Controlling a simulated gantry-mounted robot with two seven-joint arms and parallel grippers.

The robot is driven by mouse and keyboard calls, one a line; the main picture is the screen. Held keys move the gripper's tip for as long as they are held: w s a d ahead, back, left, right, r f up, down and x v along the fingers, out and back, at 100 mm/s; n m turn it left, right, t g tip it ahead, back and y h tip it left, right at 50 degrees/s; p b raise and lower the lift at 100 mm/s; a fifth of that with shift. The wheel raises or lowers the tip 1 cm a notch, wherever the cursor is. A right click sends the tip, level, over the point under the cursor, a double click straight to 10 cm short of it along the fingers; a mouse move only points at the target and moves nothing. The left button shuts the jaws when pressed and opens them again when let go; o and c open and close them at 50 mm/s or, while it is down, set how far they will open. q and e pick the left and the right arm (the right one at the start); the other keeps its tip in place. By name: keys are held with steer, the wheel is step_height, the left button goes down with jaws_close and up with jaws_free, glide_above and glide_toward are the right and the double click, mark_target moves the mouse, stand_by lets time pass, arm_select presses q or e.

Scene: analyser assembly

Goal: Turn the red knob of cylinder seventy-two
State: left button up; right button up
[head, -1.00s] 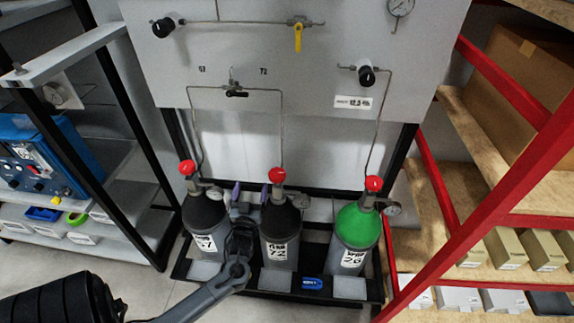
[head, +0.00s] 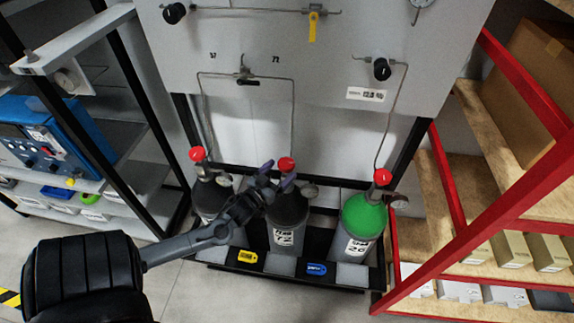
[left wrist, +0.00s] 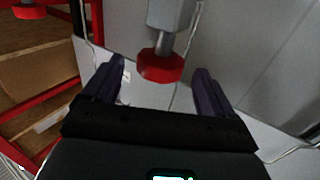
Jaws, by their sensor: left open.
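Cylinder seventy-two (head: 287,235) is the middle dark-topped cylinder, marked 72. Its red knob (head: 286,163) sits on top. In the left wrist view the red knob (left wrist: 160,67) appears between the two spread purple fingers of my left gripper (left wrist: 157,85), with gaps on both sides. Whether the knob is within the fingers' depth is unclear. My right gripper is not in view.
The cylinder at left has its own red knob (head: 197,154), near my left forearm. The green-topped cylinder (head: 364,215) stands right, also red-knobbed. A gas panel (head: 300,60) with thin pipes is behind. A red-framed shelf (head: 450,255) is at right, a grey rack (head: 125,140) at left.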

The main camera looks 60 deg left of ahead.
mark_target(287, 164)
arm_select(q)
steer(key=shift+x, duration=2.2)
steer(key=shift+c, duration=0.3)
steer(key=c, duration=0.9)
